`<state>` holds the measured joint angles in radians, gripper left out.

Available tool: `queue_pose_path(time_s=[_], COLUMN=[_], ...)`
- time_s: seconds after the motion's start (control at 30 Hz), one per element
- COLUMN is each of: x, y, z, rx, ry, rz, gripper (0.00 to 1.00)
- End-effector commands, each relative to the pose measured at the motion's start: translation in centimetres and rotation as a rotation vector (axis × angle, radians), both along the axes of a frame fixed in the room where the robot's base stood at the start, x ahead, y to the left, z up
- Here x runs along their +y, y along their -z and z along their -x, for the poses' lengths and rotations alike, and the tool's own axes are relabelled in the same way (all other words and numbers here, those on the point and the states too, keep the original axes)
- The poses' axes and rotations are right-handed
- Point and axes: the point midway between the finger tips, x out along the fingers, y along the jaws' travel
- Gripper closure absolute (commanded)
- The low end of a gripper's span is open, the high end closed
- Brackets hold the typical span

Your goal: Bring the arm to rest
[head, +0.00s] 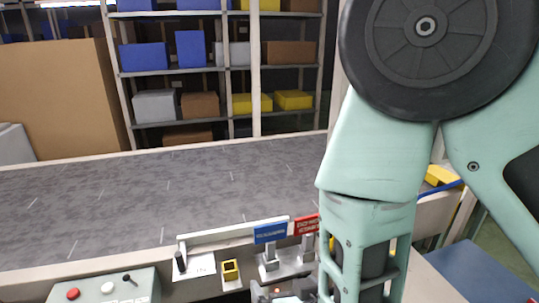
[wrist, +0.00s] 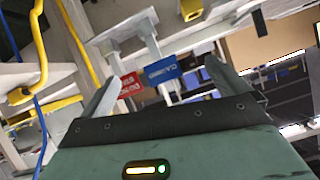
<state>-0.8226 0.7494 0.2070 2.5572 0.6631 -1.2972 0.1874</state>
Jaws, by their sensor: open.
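My gripper (wrist: 162,88) is open, its two fingers spread apart in the wrist view with nothing visible held between them. My mint-green arm fills the right side of the head view, folded with its forearm hanging down. Only a dark part of my gripper shows at the bottom edge of the head view, near the sign stands; the rest is cut off or hidden by the arm. The blue sign (head: 270,233) and the red sign (head: 306,225) stand close to it. In the wrist view the blue sign (wrist: 161,71) and red sign (wrist: 131,84) appear beyond the fingers.
A wide grey conveyor belt (head: 150,200) runs across behind the signs. A control box (head: 105,290) with buttons and a lever is at bottom left. A small yellow square holder (head: 230,270) sits on the near ledge. Shelves with bins (head: 190,72) stand at the back.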

Motion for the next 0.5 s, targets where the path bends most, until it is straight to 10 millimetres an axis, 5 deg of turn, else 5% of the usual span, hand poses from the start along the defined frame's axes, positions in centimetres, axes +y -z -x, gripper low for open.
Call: queue_pose_path(time_s=[0.27,0.5], x=[1.4,-0.8], y=[-2.9,-6.7], z=[2.7,7.1], rx=[0.362,0.598], ry=[-0.171,-0.357], rz=[0.033,0.184], gripper=[0.00,0.00])
